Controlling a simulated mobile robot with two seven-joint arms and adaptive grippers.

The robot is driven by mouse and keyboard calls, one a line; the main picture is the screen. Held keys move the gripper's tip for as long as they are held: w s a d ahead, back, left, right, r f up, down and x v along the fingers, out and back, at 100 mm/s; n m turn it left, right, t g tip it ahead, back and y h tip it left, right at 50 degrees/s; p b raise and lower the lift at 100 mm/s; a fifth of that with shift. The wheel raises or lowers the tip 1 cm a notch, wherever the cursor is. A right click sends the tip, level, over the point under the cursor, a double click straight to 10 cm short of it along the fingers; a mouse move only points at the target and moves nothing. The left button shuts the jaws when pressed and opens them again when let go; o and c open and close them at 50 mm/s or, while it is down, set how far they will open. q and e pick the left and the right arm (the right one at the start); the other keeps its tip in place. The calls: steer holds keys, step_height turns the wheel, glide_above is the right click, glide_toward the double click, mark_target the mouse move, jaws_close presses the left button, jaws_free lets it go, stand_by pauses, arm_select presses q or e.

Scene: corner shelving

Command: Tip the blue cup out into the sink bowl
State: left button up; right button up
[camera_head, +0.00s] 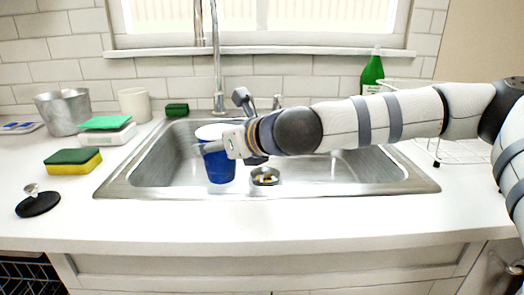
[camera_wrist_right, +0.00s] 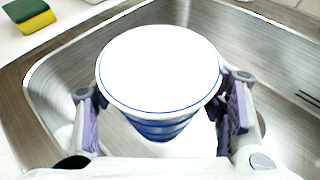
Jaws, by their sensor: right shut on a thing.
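The blue cup (camera_head: 220,168) has a white top and is held upright, or nearly so, over the left part of the metal sink bowl (camera_head: 330,172). My right gripper (camera_head: 214,147) reaches in from the right and is shut on the cup near its upper part. In the right wrist view the gripper's two fingers (camera_wrist_right: 163,92) stand on either side of the cup (camera_wrist_right: 160,70). Its round white top faces the camera, and I cannot make out what is inside. The sink bowl (camera_wrist_right: 60,75) shows around it. My left gripper is not in view.
The faucet (camera_head: 218,80) rises behind the cup. A sponge (camera_head: 73,161) and a black stopper (camera_head: 38,203) lie left. A green bottle (camera_head: 372,72) and wire rack (camera_head: 450,150) stand right.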

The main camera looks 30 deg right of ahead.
steer(key=shift+f, duration=0.75)
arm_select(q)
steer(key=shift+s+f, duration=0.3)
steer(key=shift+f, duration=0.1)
arm_select(e)
steer(key=shift+r, duration=0.25)
